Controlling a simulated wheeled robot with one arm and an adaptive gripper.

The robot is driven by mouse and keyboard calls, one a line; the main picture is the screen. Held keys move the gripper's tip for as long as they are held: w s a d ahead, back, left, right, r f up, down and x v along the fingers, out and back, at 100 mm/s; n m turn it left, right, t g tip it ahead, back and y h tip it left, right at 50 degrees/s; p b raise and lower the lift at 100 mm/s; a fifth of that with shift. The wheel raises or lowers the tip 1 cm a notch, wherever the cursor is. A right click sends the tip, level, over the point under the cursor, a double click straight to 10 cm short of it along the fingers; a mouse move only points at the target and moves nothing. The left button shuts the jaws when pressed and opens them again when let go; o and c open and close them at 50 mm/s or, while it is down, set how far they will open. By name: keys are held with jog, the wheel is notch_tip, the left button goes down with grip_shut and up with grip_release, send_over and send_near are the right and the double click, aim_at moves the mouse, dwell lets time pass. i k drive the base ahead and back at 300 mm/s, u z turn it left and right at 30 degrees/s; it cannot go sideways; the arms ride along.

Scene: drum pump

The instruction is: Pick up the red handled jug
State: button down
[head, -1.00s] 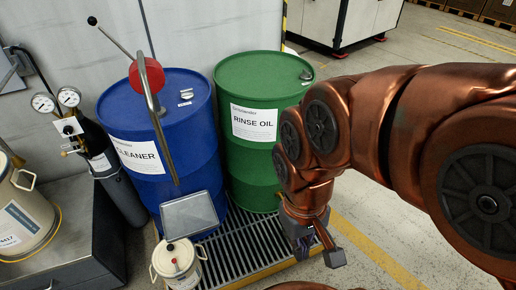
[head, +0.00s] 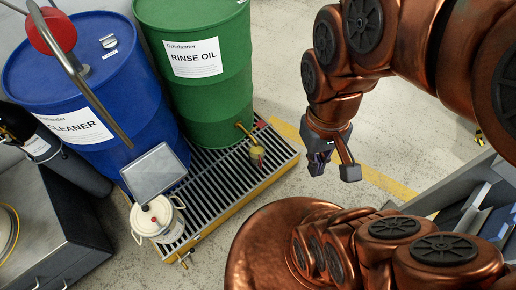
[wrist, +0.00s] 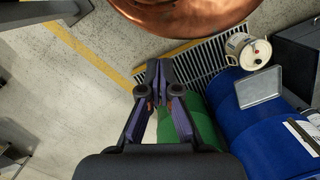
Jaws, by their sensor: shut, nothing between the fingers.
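My gripper (head: 334,168) hangs over the floor to the right of the drip grate, away from every object. In the wrist view my gripper (wrist: 159,82) has its fingertips together and empty. No jug with a red handle shows clearly. A small yellowish thing (head: 257,156) with some red on it is at the foot of the green drum (head: 200,95), by a brass tap (head: 243,130); it is too small to tell what it is. A white lidded pot (head: 158,220) with a dark red knob stands at the grate's front left.
The blue drum (head: 75,70) stands left of the green one on the slatted grate (head: 215,172) with its yellow edge. A grey square plate (head: 153,171) sticks out above the pot. A dark cabinet (head: 60,215) is at left, a grey rack (head: 470,195) at right. Floor between is open.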

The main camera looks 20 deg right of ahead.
aim_at(256, 156)
jog(key=k, duration=1.3)
jog(key=u, duration=0.75)
jog(key=i, duration=1.05)
jog(key=u, duration=0.15)
